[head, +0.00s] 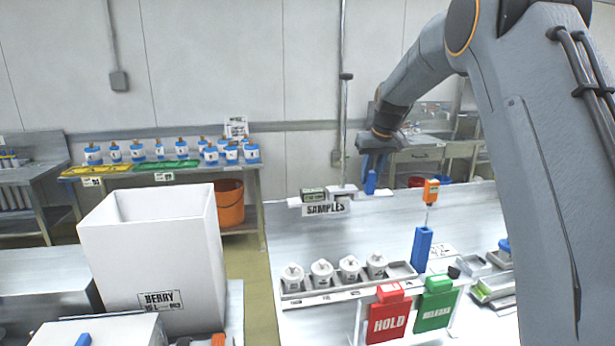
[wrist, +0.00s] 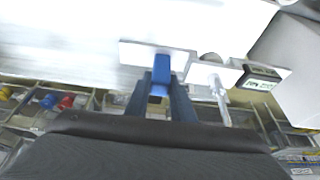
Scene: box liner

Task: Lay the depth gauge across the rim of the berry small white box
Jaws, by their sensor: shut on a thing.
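My gripper (head: 372,172) is shut on a blue piece (head: 370,184), out over the far edge of the right-hand table near the SAMPLES shelf. In the wrist view the blue piece (wrist: 160,72) sits between the two dark fingers (wrist: 160,95). A white plate lies behind it; I cannot tell whether the two are joined. The blue piece appears to be the depth gauge, its full shape unclear. The white box labelled BERRY (head: 205,270) stands upright and open-topped at left, well apart from my gripper. Its front wall hides its floor.
The SAMPLES shelf (head: 325,208) holds a small green-grey meter (head: 313,194). White lidded jars (head: 321,272) stand in a row on the table. A blue holder (head: 421,250) bears an orange-topped instrument (head: 431,191). Red HOLD (head: 389,318) and green RELEASE (head: 435,308) signs stand in front.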

